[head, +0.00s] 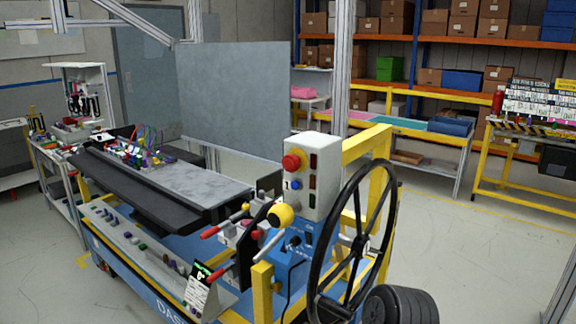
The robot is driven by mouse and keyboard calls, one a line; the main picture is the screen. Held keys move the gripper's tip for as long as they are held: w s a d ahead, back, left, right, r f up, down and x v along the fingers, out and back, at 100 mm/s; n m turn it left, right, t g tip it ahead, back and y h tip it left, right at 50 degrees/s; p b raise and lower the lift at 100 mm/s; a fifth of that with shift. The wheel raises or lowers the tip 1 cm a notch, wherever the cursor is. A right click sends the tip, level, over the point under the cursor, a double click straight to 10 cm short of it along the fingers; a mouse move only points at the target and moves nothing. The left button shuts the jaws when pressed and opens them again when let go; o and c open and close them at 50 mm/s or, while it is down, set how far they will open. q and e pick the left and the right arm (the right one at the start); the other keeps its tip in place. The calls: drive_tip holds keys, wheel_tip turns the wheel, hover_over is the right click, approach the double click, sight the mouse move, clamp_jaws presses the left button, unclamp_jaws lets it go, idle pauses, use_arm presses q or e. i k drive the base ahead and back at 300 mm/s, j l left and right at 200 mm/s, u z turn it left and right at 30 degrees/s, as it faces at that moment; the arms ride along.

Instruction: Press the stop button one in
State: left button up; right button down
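A red mushroom-shaped button (292,162) with a yellow collar sits near the top of the front face of an upright light-grey control box (325,155). A blue knob (296,185) is below it. Dark reddish rectangular switches (312,182) run down the box beside the button. A smaller red button (256,235) shows lower down, near the levers. I cannot read any label that says which is stop button one, or tell whether the red buttons are pressed in. Neither of my grippers is in view.
A large black steering wheel (318,270) stands right of the box. Red-handled levers (209,233) and a yellow ball knob (280,215) project in front. A black ribbed cylinder (402,305) is at the bottom right. A grey panel (235,95) stands behind; open floor (480,260) lies right.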

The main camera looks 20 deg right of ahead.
sight(288, 163)
drive_tip(key=z, duration=0.45)
drive_tip(key=i+j+z, duration=0.1)
drive_tip(key=j+z, duration=0.55)
drive_tip(key=z, duration=0.15)
drive_tip(key=j+z, duration=0.45)
drive_tip(key=j, duration=0.4)
drive_tip(key=k+j+z, duration=0.15)
drive_tip(key=j, duration=0.25)
drive_tip(key=k+j, duration=0.1)
drive_tip(key=j, duration=0.3)
drive_tip(key=j+z, duration=0.1)
drive_tip(key=j, duration=0.3)
drive_tip(key=k, duration=0.05)
